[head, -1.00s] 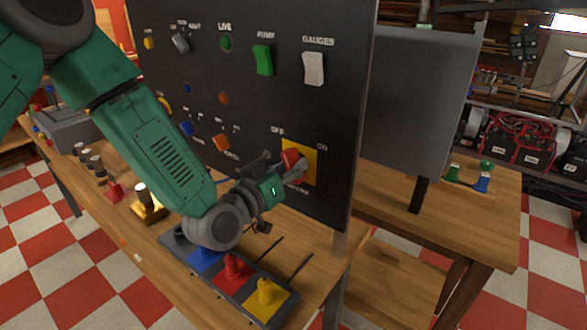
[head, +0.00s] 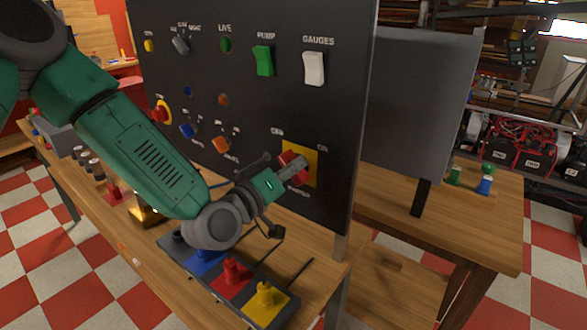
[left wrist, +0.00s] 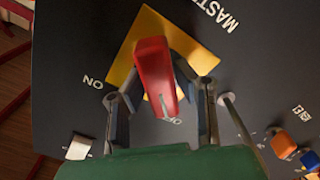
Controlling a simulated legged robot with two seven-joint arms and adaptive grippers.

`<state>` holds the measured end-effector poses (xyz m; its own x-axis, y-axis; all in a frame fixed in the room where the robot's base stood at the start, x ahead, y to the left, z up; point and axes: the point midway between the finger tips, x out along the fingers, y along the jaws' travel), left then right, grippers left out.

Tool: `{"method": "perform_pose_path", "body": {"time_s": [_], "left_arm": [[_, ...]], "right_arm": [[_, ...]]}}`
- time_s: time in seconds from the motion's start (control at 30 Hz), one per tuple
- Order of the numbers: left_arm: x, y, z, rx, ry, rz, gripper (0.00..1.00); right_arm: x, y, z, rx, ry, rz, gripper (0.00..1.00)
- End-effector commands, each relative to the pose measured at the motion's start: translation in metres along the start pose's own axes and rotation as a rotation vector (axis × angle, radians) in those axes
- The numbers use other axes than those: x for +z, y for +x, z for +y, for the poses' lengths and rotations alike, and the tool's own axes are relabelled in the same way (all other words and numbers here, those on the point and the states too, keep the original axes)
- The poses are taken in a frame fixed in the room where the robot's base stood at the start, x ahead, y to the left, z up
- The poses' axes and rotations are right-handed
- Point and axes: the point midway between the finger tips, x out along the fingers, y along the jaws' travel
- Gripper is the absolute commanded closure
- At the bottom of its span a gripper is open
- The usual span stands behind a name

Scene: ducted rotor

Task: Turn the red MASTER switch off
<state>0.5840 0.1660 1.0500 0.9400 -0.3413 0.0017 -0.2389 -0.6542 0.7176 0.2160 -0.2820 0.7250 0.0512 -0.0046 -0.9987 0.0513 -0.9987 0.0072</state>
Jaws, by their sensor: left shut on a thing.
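The red MASTER switch (head: 287,158) sits on a yellow plate (head: 313,156) low on the right of the dark panel. My left gripper (head: 298,165) reaches it from below left and partly hides it. In the left wrist view the red handle (left wrist: 154,72) stands between the two fingers of my left gripper (left wrist: 156,82), which are closed on its sides. The handle's white mark lies close to the OFF lettering (left wrist: 172,121); the ON lettering (left wrist: 93,82) is off to the left. My right gripper is not in view.
The panel (head: 240,125) also carries a green PUMP switch (head: 263,61), a white GAUGES switch (head: 314,68) and several knobs. A tray with blue, red (head: 233,280) and yellow (head: 265,297) pieces lies on the bench below my forearm. A grey board (head: 415,100) stands to the right.

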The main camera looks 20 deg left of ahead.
Motion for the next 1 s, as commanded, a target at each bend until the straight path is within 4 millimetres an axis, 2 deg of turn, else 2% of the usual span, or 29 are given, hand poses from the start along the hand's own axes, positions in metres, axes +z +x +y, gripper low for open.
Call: {"method": "perform_pose_path", "body": {"time_s": [0.03,0.23,0.27,0.3,0.33,0.63,0.73,0.87,1.0], "left_arm": [[0.006,-0.003,-0.005,-0.012,-0.004,-0.016,1.0],[0.006,-0.003,-0.005,-0.013,-0.003,-0.016,1.0],[0.006,-0.003,-0.005,-0.013,-0.003,-0.016,0.73],[0.006,-0.003,-0.005,-0.012,-0.003,-0.015,0.59],[0.006,-0.003,-0.005,-0.011,-0.003,-0.014,0.57],[0.002,-0.003,-0.001,-0.004,-0.001,-0.006,0.57],[0.002,-0.009,-0.002,-0.004,-0.001,-0.005,0.57],[0.002,-0.029,-0.002,-0.007,-0.003,-0.006,0.57],[0.002,-0.059,-0.003,-0.007,-0.004,-0.008,0.57]], "right_arm": [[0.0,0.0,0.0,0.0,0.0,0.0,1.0],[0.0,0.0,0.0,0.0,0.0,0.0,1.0],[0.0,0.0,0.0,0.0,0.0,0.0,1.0],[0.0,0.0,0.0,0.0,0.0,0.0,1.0],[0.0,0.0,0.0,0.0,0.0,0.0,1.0],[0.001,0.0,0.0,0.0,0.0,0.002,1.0],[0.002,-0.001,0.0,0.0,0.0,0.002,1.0],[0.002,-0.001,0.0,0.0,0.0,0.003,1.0],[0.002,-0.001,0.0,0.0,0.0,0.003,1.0]]}}
